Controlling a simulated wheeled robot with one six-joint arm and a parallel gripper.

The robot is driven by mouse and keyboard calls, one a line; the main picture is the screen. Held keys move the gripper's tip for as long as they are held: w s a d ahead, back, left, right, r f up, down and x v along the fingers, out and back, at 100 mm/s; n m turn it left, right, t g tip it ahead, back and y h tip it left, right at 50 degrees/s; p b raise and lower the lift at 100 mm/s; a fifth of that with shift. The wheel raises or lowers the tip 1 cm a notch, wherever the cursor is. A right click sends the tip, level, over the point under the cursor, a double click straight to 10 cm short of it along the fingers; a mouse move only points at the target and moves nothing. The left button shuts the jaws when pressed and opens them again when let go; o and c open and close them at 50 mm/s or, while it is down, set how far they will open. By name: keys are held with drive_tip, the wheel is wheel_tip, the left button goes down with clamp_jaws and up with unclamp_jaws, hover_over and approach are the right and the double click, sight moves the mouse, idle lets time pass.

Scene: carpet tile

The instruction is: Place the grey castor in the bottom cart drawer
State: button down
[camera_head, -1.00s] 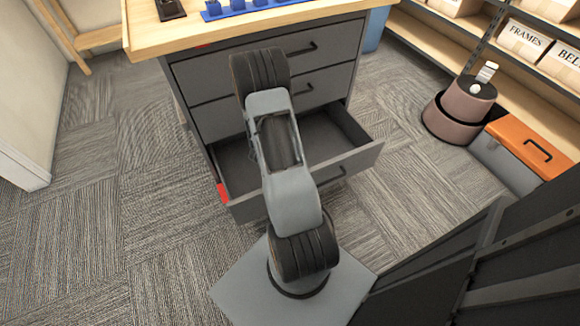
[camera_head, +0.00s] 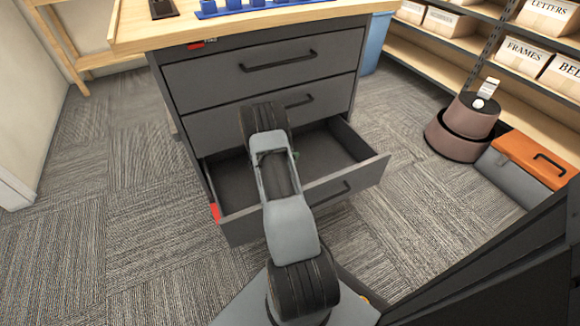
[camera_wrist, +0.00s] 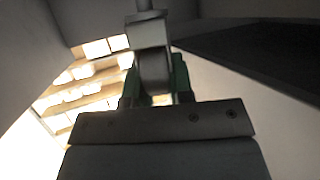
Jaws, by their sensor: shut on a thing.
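The bottom cart drawer (camera_head: 366,179) is pulled open below two shut drawers of the grey cart. Its bare floor shows to the right of my arm. My arm reaches over the drawer's front and hides most of my gripper in the head view; only a small green bit shows beside the arm. In the wrist view my gripper (camera_wrist: 154,92) has green fingers shut on the grey castor (camera_wrist: 149,35). The castor's wheel sits between the fingers and its metal mount points up in the picture. I cannot tell how high it is over the drawer floor.
The wooden worktop (camera_head: 330,12) with a blue rack (camera_head: 255,6) overhangs the cart. An orange-lidded box (camera_head: 535,158) and a round brown robot-like thing (camera_head: 468,125) stand at right by shelves (camera_head: 415,50) of boxes. Carpet is clear at left.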

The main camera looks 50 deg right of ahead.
drive_tip(key=shift+w+d+f+b, duration=0.35)
drive_tip(key=shift+w+f+b, duration=0.25)
drive_tip(key=shift+f, duration=0.6)
drive_tip(key=shift+w+d+f+b, duration=0.35)
drive_tip(key=shift+f+b, duration=0.4)
drive_tip(key=shift+f, duration=0.5)
drive_tip(key=shift+w+d+f+b, duration=0.3)
drive_tip(key=shift+w+f+b, duration=0.3)
drive_tip(key=shift+f, duration=0.6)
drive_tip(key=shift+f, duration=0.15)
drive_tip(key=c, duration=1)
unclamp_jaws()
drive_tip(key=shift+r, duration=0.25)
drive_tip(key=p+v, duration=0.4)
drive_tip(key=v, duration=0.8)
